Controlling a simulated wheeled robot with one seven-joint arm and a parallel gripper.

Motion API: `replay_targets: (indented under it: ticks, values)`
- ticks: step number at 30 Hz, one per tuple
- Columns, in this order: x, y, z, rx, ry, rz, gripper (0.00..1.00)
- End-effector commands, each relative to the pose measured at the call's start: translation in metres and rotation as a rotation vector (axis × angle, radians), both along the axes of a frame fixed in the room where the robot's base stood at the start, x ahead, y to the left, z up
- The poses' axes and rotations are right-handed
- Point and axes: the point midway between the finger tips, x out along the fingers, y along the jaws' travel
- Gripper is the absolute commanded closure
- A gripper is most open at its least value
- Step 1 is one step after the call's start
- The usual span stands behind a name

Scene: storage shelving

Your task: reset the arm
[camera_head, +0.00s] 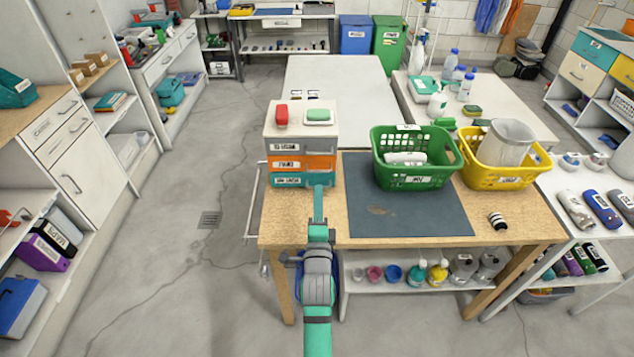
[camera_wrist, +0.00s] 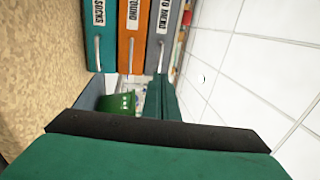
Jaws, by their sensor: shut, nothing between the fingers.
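My arm reaches forward to the front left edge of the wooden table in the head view. My gripper (camera_head: 319,190) is shut and empty, its tip by the front right corner of the teal bottom drawer (camera_head: 288,181). I cannot tell whether it touches the drawer. In the wrist view the shut gripper fingers (camera_wrist: 161,97) point past the drawer fronts, which appear sideways. The teal drawer (camera_wrist: 98,35), the orange drawer (camera_wrist: 132,35) and the grey drawer (camera_wrist: 161,35) all look closed.
The wooden table (camera_head: 300,215) bears a dark mat (camera_head: 400,215), a green basket (camera_head: 410,178) and a yellow basket (camera_head: 495,175). A red item (camera_head: 281,115) and a green item (camera_head: 318,115) lie on the drawer unit. The floor (camera_head: 190,270) to the left is clear.

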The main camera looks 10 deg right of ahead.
Motion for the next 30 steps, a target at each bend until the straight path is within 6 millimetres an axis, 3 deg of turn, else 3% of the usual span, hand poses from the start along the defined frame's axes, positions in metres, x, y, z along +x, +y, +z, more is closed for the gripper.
replay_targets:
  ticks: [6, 17, 20, 30]
  values:
    - [-0.021, 0.0, -0.004, 0.001, 0.0, -0.003, 1.0]
    - [-0.033, 0.005, -0.013, -0.029, 0.013, -0.002, 1.0]
    - [-0.054, 0.008, -0.031, -0.098, 0.04, -0.005, 1.0]
    - [-0.173, 0.025, -0.099, -0.482, 0.167, -0.011, 1.0]
